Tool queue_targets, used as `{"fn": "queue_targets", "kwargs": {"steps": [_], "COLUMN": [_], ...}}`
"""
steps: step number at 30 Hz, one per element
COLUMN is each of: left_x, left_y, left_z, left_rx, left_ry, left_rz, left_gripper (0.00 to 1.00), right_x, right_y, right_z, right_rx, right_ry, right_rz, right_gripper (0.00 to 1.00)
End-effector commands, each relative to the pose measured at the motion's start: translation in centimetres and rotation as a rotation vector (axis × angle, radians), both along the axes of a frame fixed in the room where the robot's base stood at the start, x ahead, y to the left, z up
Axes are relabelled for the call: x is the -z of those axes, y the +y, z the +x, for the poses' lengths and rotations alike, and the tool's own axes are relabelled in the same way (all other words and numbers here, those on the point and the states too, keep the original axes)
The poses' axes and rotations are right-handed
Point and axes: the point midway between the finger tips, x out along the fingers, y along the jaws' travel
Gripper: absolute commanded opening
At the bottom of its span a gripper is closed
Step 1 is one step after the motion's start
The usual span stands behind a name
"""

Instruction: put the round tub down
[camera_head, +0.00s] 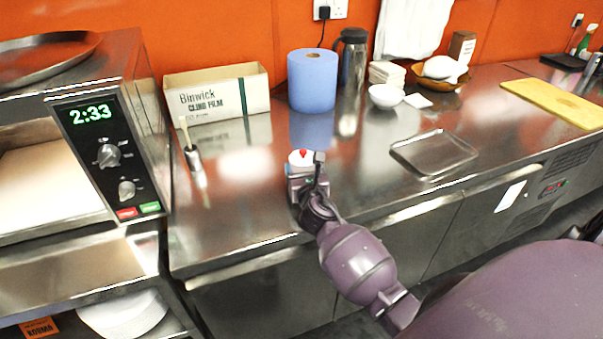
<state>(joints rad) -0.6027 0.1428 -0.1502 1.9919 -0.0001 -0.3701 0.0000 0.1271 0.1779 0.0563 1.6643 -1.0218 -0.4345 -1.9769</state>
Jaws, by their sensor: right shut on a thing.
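A small white round tub (295,157) with a red spot on top shows just beyond my right gripper (306,168). My right gripper is shut on the tub, over the steel counter (240,215) near its front edge. The gripper hides the tub's lower part, so I cannot tell whether the tub touches the counter. My left gripper is not in view.
A steel tray (434,172) lies to the right. A cling film box (216,98), a blue paper roll (312,80), a steel flask (352,75) and a white bowl (385,96) stand behind. An oven (128,150) is at left.

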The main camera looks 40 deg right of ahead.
Motion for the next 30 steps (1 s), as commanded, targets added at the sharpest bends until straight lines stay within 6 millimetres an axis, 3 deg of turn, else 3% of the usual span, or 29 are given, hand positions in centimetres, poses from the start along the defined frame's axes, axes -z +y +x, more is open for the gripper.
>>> {"fn": "queue_targets", "kwargs": {"steps": [12, 13, 17, 30], "left_x": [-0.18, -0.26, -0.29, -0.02], "left_y": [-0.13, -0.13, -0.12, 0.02], "left_z": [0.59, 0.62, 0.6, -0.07], "left_rx": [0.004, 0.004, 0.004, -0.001], "left_ry": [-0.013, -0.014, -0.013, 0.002], "left_rz": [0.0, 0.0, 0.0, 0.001], "left_gripper": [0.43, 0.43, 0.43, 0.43], "right_x": [0.41, 0.44, 0.37, 0.1], "right_y": [0.02, 0.02, 0.02, 0.23], "right_z": [0.05, 0.03, 0.04, -0.53], "right_rx": [-0.001, -0.001, -0.001, -0.001], "right_ry": [-0.003, -0.001, -0.002, -0.001], "right_rz": [-0.002, -0.002, -0.002, 0.0], "right_gripper": [0.41, 0.77, 0.96, 0.99]}}
